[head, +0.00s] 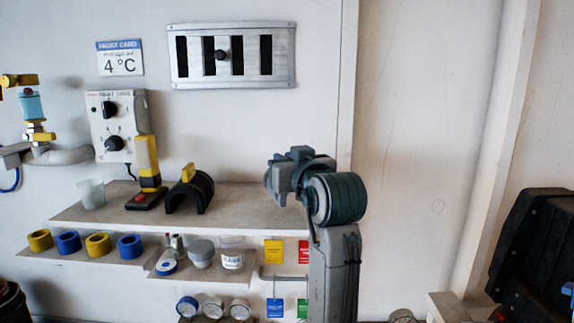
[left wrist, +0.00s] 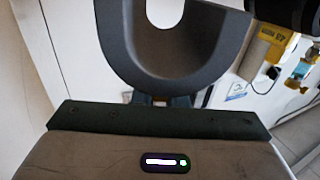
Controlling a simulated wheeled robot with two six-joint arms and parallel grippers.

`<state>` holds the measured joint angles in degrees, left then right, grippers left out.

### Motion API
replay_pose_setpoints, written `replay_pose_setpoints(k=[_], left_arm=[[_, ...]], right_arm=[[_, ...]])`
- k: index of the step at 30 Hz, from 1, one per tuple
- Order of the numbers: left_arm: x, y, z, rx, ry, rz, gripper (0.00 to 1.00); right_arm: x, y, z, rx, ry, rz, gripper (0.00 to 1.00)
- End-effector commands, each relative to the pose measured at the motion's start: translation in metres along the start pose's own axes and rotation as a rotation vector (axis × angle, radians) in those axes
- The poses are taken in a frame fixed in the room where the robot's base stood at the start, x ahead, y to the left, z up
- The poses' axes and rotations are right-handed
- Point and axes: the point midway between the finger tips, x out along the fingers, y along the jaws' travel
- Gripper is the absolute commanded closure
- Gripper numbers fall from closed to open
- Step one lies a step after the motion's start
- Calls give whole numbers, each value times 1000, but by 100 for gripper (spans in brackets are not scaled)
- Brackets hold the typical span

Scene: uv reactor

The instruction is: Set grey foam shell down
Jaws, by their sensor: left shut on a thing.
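The grey foam shell (left wrist: 185,62) is a dark grey, U-shaped half ring in the left wrist view, its hollow toward the top of the picture. My left gripper (left wrist: 165,101) is shut on it at the middle of its outer curve, where a little orange shows. In the head view my left gripper (head: 290,172) is at the right end of the upper shelf. There I cannot clearly separate the shell from the grey gripper parts. My right gripper is not in view.
The upper shelf (head: 245,205) has a bare stretch right of a black arched shell (head: 190,193) with a yellow grip. A yellow and black tool (head: 147,170) and a pale cup (head: 92,193) stand farther left. Coloured rings and jars fill the lower shelves.

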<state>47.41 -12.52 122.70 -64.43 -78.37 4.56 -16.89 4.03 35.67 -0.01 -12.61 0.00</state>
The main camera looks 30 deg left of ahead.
Motion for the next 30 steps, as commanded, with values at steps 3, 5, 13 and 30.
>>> replay_pose_setpoints(k=[3, 5, 13, 30], left_arm=[[3, 3, 3, 2, -2, 0, 100], [3, 3, 8, 3, -3, 0, 100], [2, 2, 32, 3, -3, 0, 100], [2, 2, 39, 0, -1, 0, 68]], right_arm=[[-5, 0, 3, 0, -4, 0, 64], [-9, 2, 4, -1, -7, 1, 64], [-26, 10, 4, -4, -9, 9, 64], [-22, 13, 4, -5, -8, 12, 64]])
